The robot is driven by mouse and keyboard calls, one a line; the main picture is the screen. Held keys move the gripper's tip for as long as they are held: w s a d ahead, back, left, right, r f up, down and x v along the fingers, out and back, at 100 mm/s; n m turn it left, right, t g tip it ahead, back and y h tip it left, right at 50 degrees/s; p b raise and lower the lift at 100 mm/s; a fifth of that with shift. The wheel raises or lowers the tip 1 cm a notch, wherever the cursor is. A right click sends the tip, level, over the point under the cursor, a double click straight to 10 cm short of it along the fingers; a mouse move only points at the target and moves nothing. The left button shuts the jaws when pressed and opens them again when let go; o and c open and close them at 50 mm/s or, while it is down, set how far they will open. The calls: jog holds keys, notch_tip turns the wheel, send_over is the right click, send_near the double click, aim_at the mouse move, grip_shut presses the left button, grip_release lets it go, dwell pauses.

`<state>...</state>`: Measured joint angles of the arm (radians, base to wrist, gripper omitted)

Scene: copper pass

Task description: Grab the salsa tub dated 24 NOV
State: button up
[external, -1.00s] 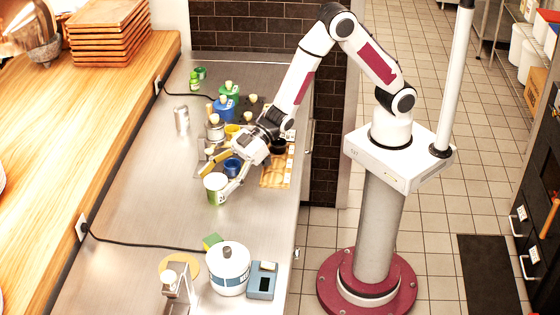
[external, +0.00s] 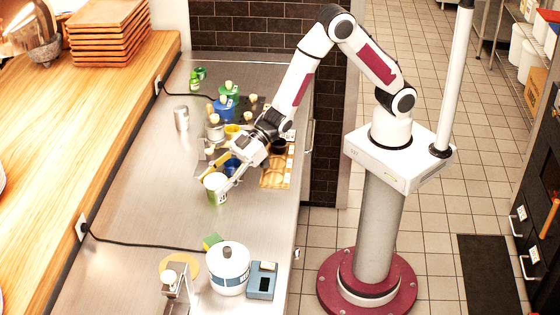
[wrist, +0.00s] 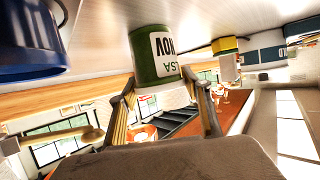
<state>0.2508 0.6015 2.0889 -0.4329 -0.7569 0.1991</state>
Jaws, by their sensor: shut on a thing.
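A green tub with a white lid and white label (external: 216,192) is at the near end of the cluster on the steel counter. In the wrist view the tub (wrist: 152,60) appears upside down, and its label reads "LSA" and "NOV". The day number is out of sight there and too small to read surely in the external view. My gripper (external: 226,182) reaches down from the right and is shut on this tub, with one finger on each side near its lid (wrist: 165,98). I cannot tell whether the tub is clear of the counter.
A blue container (wrist: 30,45) stands close beside the tub. Several jars, cups and green and blue pots (external: 224,108) crowd the counter behind it. A white pot (external: 230,270) and a blue-grey scale (external: 262,282) stand nearer. Counter left of the tub is bare.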

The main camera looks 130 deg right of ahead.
aim_at(215, 180)
jog(key=shift+r, duration=0.15)
jog(key=shift+r, duration=4.9)
